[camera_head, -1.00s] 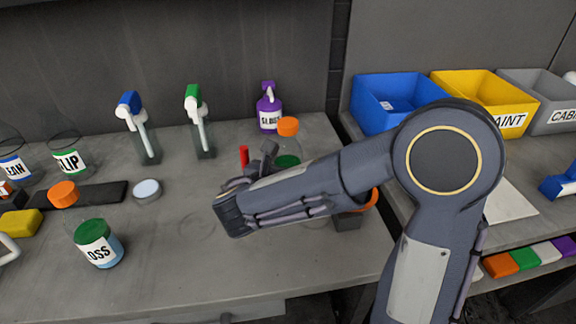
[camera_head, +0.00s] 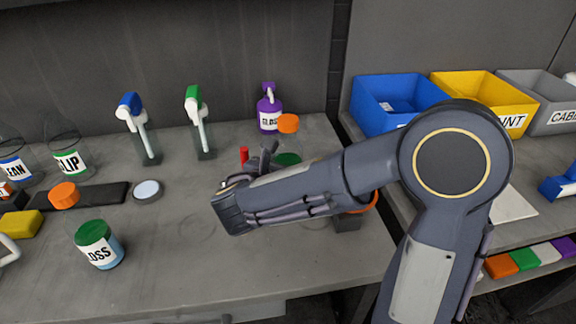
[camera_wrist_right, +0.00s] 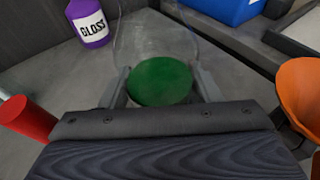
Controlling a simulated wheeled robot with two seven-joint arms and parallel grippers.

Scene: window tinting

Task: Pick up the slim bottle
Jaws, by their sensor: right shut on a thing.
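A clear bottle, which I take for the slim bottle, stands between the fingers of my right gripper in the wrist view; its green disc (camera_wrist_right: 160,82) lies inside see-through walls. In the head view its orange cap (camera_head: 288,123) and part of the green (camera_head: 288,159) show behind my right arm; the rest is hidden. My right gripper (camera_wrist_right: 163,85) is shut on this bottle, a finger on each side. I cannot tell if the bottle's base touches the table. My left gripper is not in view.
A purple GLOSS bottle (camera_head: 269,112) stands just behind, a red cylinder (camera_head: 244,155) to the left. Spray bottles (camera_head: 140,125) stand further left. Blue (camera_head: 375,113) and yellow (camera_head: 465,92) bins sit on the right. The table's front middle (camera_head: 200,265) is clear.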

